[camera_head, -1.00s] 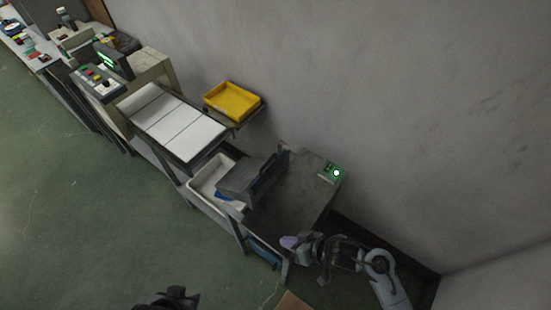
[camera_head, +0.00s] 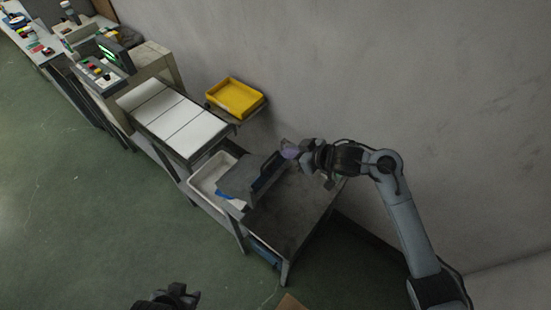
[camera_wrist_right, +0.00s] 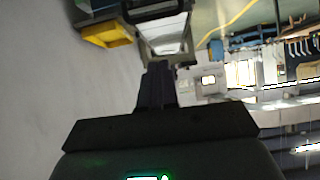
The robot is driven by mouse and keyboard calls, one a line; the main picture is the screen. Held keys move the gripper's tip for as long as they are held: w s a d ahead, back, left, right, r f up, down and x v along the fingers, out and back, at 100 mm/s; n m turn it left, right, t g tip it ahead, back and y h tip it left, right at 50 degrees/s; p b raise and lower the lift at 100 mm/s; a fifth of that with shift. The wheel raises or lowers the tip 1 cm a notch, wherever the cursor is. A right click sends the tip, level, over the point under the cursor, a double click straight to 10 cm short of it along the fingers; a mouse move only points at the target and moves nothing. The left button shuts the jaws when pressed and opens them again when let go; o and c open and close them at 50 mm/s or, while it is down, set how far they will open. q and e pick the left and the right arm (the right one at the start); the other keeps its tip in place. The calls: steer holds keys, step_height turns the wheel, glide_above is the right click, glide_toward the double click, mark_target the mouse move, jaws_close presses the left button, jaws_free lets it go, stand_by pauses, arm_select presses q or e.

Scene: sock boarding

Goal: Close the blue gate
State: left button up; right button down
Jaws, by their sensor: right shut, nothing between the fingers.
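My right gripper (camera_head: 289,149) is shut and empty, with a pale purple patch at its tip. It hangs above the far end of the grey table, close to the wall. Its dark fingers are together in the right wrist view (camera_wrist_right: 158,85). A grey housing with a dark blue upright panel (camera_head: 268,172) stands on the table just below and left of this gripper. The panel may be the blue gate; I cannot tell its position for certain. My left gripper (camera_head: 178,297) is a dark shape at the bottom edge, and its fingers are unclear.
A white bin (camera_head: 207,178) sits left of the housing. A yellow tray (camera_head: 235,97) is on a shelf by the wall and shows in the right wrist view (camera_wrist_right: 106,33). A white-topped bench (camera_head: 172,118) lies beyond. The front of the grey table (camera_head: 290,222) is clear.

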steer(key=x, duration=0.5)
steer(key=b, duration=0.1)
glide_above(270, 169)
steer(key=s+d, duration=0.1)
steer(key=d, duration=0.1)
step_height(270, 169, down, 4)
steer(key=shift+s+f, duration=0.15)
steer(key=shift+f, duration=0.05)
step_height(270, 169, down, 7)
steer(key=b, duration=0.2)
steer(key=shift+r+b, duration=0.1)
steer(key=shift+b, duration=0.25)
steer(key=shift+s, duration=0.1)
steer(key=shift+r, duration=0.1)
